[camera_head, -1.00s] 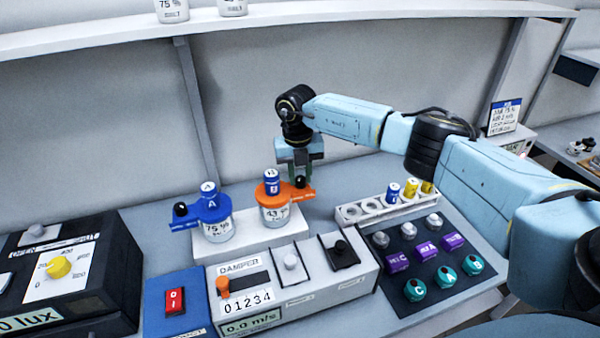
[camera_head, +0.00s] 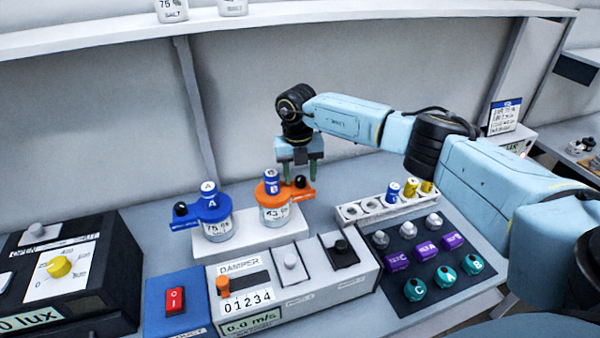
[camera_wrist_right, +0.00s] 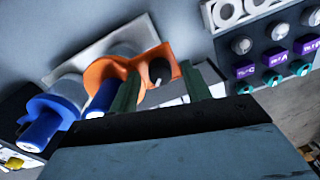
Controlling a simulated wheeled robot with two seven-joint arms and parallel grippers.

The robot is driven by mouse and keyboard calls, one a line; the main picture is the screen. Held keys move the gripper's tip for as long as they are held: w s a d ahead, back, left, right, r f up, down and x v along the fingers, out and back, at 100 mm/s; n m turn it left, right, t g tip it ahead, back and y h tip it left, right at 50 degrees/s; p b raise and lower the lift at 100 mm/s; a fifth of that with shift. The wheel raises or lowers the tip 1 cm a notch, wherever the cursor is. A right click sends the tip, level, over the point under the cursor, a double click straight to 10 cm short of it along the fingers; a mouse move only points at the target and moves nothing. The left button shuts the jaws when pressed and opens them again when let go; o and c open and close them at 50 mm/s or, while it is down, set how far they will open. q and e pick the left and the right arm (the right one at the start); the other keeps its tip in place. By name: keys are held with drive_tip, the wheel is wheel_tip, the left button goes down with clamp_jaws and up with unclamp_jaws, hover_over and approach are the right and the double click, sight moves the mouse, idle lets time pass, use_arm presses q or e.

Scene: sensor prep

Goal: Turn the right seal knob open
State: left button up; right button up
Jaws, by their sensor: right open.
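The orange cap (camera_head: 271,194) sits on the right white jar (camera_head: 278,215), with a blue cylinder (camera_head: 271,175) standing on it. Its black seal knob (camera_head: 300,181) is on the arm at the cap's right side. My right gripper (camera_head: 301,178) points down above this knob, fingers apart. In the right wrist view the knob (camera_wrist_right: 159,71) shows between the two green fingers (camera_wrist_right: 163,90), and they look clear of it. I cannot tell the exact height gap. My left gripper is not in view.
A similar blue cap (camera_head: 209,209) with its own black knob stands on the left jar. The damper box (camera_head: 320,288) is in front. A white rack (camera_head: 348,214) and a dark panel of several knobs (camera_head: 400,272) lie to the right. The wall is behind.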

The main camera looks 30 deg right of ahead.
sight(298, 178)
wheel_tip(298, 178, up, 13)
drive_tip(key=b, duration=0.2)
drive_tip(key=shift+a+r, duration=0.2)
drive_tip(key=shift+a, duration=0.05)
idle(0.5)
